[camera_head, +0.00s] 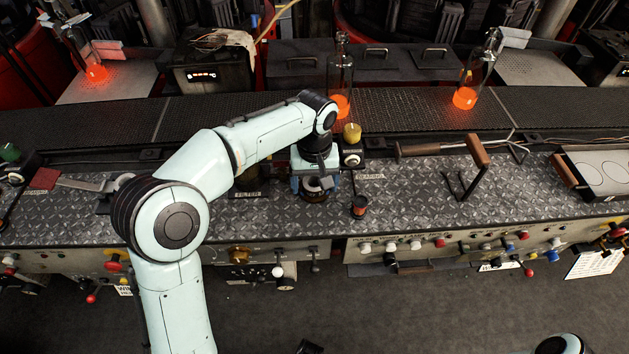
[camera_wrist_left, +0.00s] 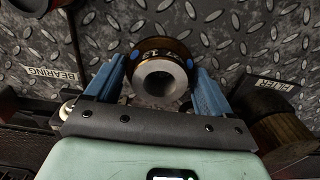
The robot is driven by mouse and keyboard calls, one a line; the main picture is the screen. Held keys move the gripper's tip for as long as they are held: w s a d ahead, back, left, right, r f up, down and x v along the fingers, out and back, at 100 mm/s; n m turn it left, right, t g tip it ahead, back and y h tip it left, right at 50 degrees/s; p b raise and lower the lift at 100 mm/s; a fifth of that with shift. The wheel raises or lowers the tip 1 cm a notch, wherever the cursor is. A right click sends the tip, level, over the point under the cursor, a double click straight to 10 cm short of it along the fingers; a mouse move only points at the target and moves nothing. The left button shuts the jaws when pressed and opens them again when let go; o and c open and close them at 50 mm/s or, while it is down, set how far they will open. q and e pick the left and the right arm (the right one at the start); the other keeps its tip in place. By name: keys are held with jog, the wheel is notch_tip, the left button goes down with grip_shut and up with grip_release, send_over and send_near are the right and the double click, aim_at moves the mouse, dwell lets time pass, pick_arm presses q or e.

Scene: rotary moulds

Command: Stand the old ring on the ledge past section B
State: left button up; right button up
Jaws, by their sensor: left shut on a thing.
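My left gripper (camera_head: 316,184) points down over the patterned metal ledge (camera_head: 420,205) in the head view. In the left wrist view its two blue fingers (camera_wrist_left: 161,75) are shut on a thick grey ring (camera_wrist_left: 160,80) with a dark centre hole. The ring also shows partly under my gripper in the head view (camera_head: 315,190). Behind it is a dark round piece with a brassy rim and blue marks (camera_wrist_left: 152,45); I cannot tell whether they touch. I cannot make out a section B mark. My right gripper does not show.
A BEARING label (camera_wrist_left: 52,75) and a FILTER label (camera_wrist_left: 275,86) flank the gripper. A small copper-coloured spool (camera_head: 359,207) stands close to its right. A wooden-handled tool (camera_head: 430,148) lies further right. Glowing bottles (camera_head: 340,85) stand on the conveyor behind.

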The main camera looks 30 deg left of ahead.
pick_arm(q)
jog(key=o, duration=1.1)
jog(key=shift+f, duration=0.1)
notch_tip(320, 180, up, 12)
jog(key=p, duration=0.3)
